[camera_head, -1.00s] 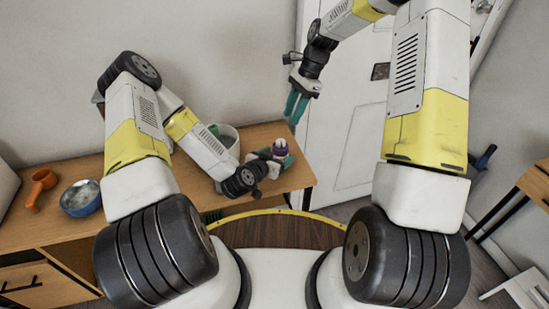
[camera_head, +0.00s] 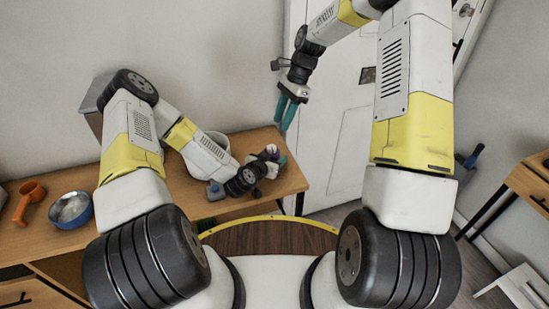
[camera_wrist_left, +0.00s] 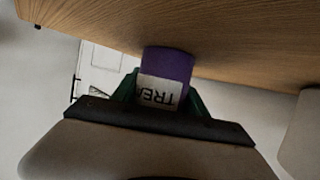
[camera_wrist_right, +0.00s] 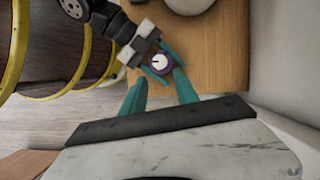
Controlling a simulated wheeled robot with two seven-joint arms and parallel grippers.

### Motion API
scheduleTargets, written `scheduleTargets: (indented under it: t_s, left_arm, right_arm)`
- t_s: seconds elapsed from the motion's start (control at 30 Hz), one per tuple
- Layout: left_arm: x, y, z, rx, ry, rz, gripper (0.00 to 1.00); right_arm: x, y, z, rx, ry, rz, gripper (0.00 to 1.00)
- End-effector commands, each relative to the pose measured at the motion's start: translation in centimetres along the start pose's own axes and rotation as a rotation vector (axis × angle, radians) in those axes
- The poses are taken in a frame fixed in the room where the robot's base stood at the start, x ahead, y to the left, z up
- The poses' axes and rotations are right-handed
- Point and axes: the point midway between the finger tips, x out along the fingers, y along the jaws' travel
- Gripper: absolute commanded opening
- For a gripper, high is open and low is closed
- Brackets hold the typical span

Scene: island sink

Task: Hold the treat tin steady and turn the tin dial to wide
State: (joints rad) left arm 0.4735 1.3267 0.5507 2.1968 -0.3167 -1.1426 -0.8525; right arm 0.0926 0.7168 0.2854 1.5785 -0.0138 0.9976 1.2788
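The treat tin is a small purple can with a white label reading "TREA", seen in the left wrist view (camera_wrist_left: 166,68). My left gripper (camera_wrist_left: 165,95) is shut around it, one green finger on each side, at the wooden counter. In the head view the tin (camera_head: 270,152) is small and partly hidden by the left gripper. The right wrist view shows the tin dial (camera_wrist_right: 159,63), a round white face with a dark pointer mark on the purple top. My right gripper (camera_wrist_right: 160,88) is open and empty, apart from the tin; it also shows in the head view (camera_head: 284,120), above and beyond the tin.
The tin is near the right end of the wooden counter (camera_head: 150,218). A white pot (camera_head: 213,141) stands behind my left arm. A blue-rimmed metal bowl (camera_head: 71,210) and an orange scoop-like thing (camera_head: 29,197) lie at the left. A white door (camera_head: 345,140) is behind.

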Motion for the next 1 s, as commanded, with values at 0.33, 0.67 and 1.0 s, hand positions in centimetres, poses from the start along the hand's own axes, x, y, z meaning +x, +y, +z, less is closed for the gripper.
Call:
scheduleTargets:
  t_s: [0.33, 0.67, 1.0]
  left_arm:
    - [0.0, 0.0, 0.0, 0.000, 0.000, 0.000, 0.05]
    - [0.0, 0.0, 0.0, 0.000, 0.000, 0.000, 0.05]
    - [0.0, 0.0, 0.0, 0.000, 0.001, 0.000, 0.05]
  right_arm:
    - [0.1, 0.1, 0.3, -0.151, 0.012, 0.009, 0.52]
    - [0.1, 0.6, 1.5, -0.968, 0.056, 0.077, 0.52]
    - [0.0, 0.8, 2.7, -1.893, 0.067, 0.199, 0.52]
